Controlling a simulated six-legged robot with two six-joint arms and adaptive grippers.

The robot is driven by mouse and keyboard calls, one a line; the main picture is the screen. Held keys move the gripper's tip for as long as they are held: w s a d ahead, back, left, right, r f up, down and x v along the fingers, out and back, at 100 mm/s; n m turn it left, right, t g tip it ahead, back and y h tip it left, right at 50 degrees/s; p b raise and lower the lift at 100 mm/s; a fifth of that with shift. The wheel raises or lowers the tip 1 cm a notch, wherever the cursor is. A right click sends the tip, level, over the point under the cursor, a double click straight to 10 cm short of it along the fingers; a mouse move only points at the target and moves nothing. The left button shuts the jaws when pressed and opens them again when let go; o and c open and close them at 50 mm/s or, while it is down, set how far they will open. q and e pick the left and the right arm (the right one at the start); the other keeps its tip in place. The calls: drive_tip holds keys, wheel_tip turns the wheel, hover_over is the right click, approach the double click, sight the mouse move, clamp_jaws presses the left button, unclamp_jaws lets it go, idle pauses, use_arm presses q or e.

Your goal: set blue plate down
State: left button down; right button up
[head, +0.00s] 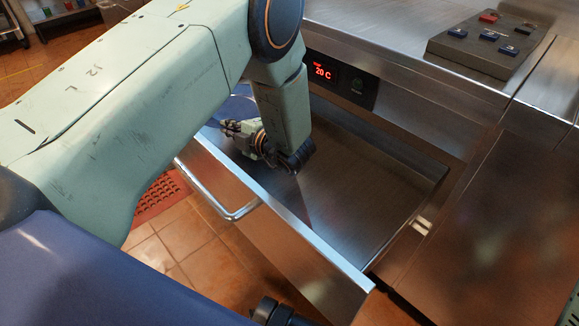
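The blue plate (236,106) shows in part in the head view, at the far left end of an open steel drawer (345,190). My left arm and gripper hide much of it. My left gripper (231,128) reaches down into the drawer, its fingers pointing left at the near side of the plate. The fingers overlap the plate's edge in the picture; I cannot tell whether they grip it or are open beside it. I cannot make out whether the plate touches the drawer floor. My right gripper cannot be made out.
The drawer's front wall has a bar handle (241,212). A red display (323,72) reading 20 C is on the panel behind. A block with several coloured buttons (487,42) is on the counter at the upper right. The drawer's middle and right are bare. A red mat (160,196) lies on the tiled floor.

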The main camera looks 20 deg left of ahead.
use_arm(q)
wheel_tip(320, 180, down, 10)
drive_tip(key=b, duration=0.4)
drive_tip(key=shift+w+f+b, duration=0.1)
drive_tip(key=shift+f+b, duration=0.05)
drive_tip(key=shift+b, duration=0.25)
drive_tip(key=c, duration=1.9)
unclamp_jaws()
drive_tip(key=shift+f, duration=0.1)
drive_tip(key=shift+o, duration=0.5)
